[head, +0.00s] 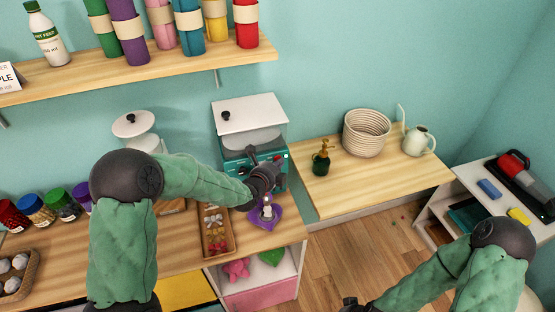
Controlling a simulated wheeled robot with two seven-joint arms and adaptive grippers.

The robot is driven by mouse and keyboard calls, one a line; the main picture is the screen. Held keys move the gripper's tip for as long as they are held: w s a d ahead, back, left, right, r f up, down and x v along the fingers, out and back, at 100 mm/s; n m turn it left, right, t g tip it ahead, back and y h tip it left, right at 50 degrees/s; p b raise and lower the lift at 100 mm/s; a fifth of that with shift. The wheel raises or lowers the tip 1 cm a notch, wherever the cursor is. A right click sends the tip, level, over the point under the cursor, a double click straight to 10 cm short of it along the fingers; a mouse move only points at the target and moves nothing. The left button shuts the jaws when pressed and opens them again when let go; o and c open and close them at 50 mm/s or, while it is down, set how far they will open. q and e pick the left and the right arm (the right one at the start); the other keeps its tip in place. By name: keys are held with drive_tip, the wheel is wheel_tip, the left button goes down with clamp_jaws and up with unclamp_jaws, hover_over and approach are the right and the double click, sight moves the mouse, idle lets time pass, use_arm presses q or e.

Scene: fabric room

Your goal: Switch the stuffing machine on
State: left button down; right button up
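The stuffing machine (250,112) stands at the right end of the left counter, against the wall. It has a white lid with a black knob, a clear section below it and a teal front. My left gripper (272,168) is at the front of the machine and covers much of the teal panel, so any switch there is hard to make out. I cannot tell whether it touches the panel or whether its fingers are open. My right gripper (349,304) shows only in part at the bottom edge, away from the machine.
A purple heart-shaped piece (265,214) with a small object on it and a wooden tray (231,244) lie below the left gripper. A wooden table (390,180) on the right holds a basket (366,133), a brown-topped bottle (321,163) and a jug (418,142). A shelf (150,71) runs above.

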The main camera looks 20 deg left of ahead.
use_arm(q)
drive_tip(key=shift+s+d, duration=0.15)
drive_tip(key=shift+s, duration=0.1)
drive_tip(key=s+d, duration=0.3)
drive_tip(key=s, duration=0.2)
drive_tip(key=shift+d, duration=0.2)
idle(0.5)
